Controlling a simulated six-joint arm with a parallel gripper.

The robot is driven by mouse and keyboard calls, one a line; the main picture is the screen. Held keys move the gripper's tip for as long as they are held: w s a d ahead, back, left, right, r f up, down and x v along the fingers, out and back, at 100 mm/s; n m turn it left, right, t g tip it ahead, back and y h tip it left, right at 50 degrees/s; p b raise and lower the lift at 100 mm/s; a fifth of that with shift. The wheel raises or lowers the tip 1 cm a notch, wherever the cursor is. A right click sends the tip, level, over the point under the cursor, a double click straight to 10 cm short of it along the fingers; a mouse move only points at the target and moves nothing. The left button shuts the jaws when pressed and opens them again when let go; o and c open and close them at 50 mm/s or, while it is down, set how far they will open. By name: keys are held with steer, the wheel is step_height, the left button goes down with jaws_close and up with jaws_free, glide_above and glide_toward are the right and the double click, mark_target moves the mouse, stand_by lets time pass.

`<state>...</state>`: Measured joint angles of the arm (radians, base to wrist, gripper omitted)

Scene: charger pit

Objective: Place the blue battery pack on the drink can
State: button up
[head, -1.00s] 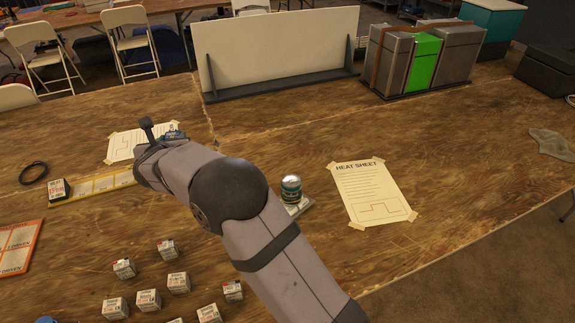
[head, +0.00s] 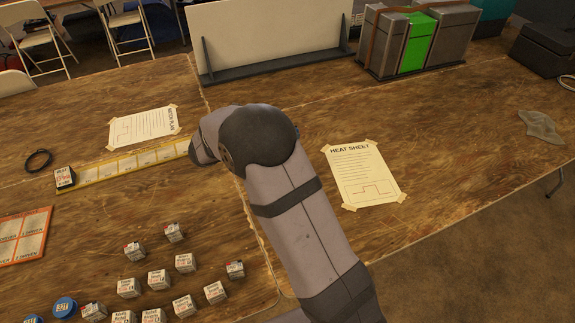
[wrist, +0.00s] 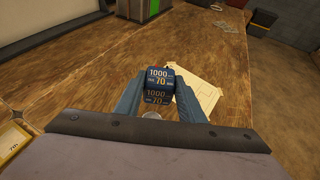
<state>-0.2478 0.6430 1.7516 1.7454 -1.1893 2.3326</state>
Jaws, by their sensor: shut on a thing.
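The blue battery pack (wrist: 158,76), with "1000" and "70" printed on its faces, sits between the two fingers of my gripper (wrist: 158,90) in the wrist view. My gripper is shut on it. A small pale patch shows below the pack between the fingers; I cannot tell what it is. The drink can is not visible now in the head view, where my arm covers the spot it stood on. My gripper is also hidden behind my arm there. I cannot tell whether the pack touches the can.
The heat sheet (head: 362,174) is taped right of my arm. Several small white boxes (head: 158,279) and blue discs (head: 65,307) lie at the lower left. A yellow strip (head: 120,168) lies left of my arm. A white panel (head: 265,35) and a grey-and-green case (head: 414,44) stand behind.

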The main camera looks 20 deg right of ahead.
steer(key=shift+w+f+p, duration=0.1)
steer(key=shift+f+p, duration=1.35)
steer(key=shift+f, duration=3.55)
steer(key=shift+f, duration=0.15)
steer(key=o, duration=1.2)
